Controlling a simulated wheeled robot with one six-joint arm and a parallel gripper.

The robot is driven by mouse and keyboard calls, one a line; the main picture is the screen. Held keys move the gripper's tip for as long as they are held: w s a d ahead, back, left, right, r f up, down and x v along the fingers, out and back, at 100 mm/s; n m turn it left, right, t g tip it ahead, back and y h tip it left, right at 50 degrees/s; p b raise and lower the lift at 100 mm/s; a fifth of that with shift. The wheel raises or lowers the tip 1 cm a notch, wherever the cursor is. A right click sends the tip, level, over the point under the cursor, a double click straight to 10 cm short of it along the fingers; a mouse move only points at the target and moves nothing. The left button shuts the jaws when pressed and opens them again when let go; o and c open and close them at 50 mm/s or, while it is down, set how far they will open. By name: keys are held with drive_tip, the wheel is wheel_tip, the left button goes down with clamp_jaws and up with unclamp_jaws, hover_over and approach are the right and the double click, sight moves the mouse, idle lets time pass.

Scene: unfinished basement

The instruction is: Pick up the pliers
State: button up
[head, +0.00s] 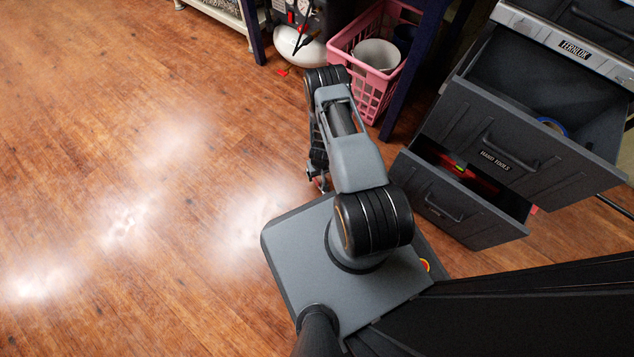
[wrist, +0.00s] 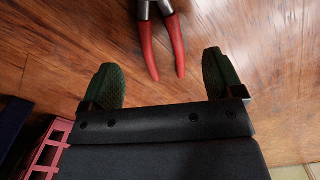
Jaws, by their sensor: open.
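The pliers (wrist: 163,40) lie on the wooden floor in the wrist view, with red handles and a grey metal head cut off by the top edge. The handles point down the picture, toward my gripper. My gripper (wrist: 163,80) is open and empty, its two dark green fingertips wide apart. The handle ends reach down to about the level of the fingertips, in the gap between them. I cannot tell the height above the floor. In the head view my arm hides most of the gripper, and the pliers cannot be made out surely.
A pink basket (head: 370,93) holding a white bucket (head: 377,54) stands at the back, by a dark table leg. A tool chest (head: 500,125) with open drawers stands on the right. The wooden floor (head: 120,150) on the left is clear.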

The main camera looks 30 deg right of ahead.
sight(320, 181)
wheel_tip(320, 181, down, 5)
drive_tip(key=shift+r+b, duration=0.1)
drive_tip(key=shift+b, duration=1.1)
drive_tip(key=shift+r, duration=0.1)
drive_tip(key=c, duration=1.1)
drive_tip(key=shift+r, duration=0.1)
drive_tip(key=shift+c, duration=0.2)
